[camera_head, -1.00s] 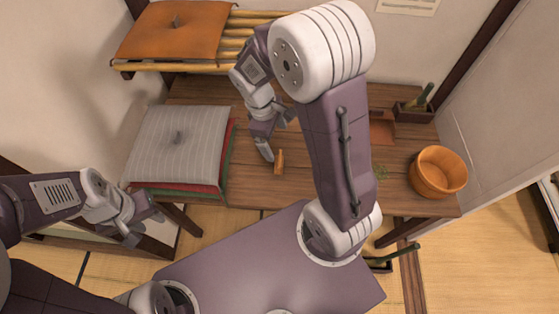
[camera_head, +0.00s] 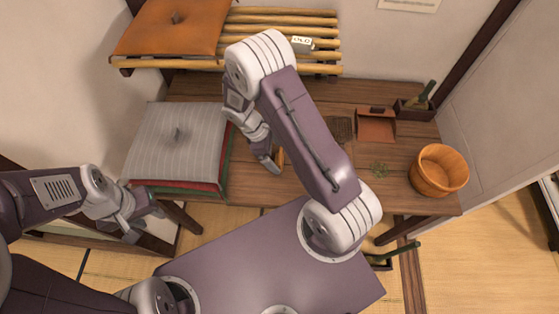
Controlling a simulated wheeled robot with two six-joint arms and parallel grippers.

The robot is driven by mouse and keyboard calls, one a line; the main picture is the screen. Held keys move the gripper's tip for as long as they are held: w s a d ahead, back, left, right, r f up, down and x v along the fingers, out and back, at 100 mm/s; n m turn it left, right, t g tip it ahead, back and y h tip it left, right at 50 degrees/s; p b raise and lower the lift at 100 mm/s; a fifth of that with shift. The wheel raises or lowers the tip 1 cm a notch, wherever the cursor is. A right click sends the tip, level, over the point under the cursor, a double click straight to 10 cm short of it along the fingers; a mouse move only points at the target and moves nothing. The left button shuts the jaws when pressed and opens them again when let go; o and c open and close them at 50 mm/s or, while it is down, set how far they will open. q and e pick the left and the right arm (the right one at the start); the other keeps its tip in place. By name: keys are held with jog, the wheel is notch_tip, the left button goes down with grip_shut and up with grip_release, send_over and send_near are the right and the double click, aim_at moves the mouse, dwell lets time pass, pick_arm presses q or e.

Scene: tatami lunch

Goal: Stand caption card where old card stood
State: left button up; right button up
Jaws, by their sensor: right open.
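A small white card (camera_head: 301,42) with dark marks stands on the slatted bamboo rack (camera_head: 322,68) at the back; its writing is too small to read. A small orange-brown wooden piece (camera_head: 281,157) is on the dark wooden table (camera_head: 240,185), mostly hidden by my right arm. My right gripper (camera_head: 268,158) is open, just left of this piece and low over the table; I cannot tell whether they touch. My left gripper (camera_head: 142,218) looks open and empty, in front of the table's left end.
An orange cushion (camera_head: 172,27) lies on the rack. A grey striped cushion (camera_head: 178,145) tops a stack at the table's left.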

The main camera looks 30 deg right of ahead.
aim_at(280, 158)
jog(key=x, duration=0.3)
jog(key=shift+d, duration=0.15)
jog(key=shift+r, duration=0.1)
jog(key=c, duration=1.6)
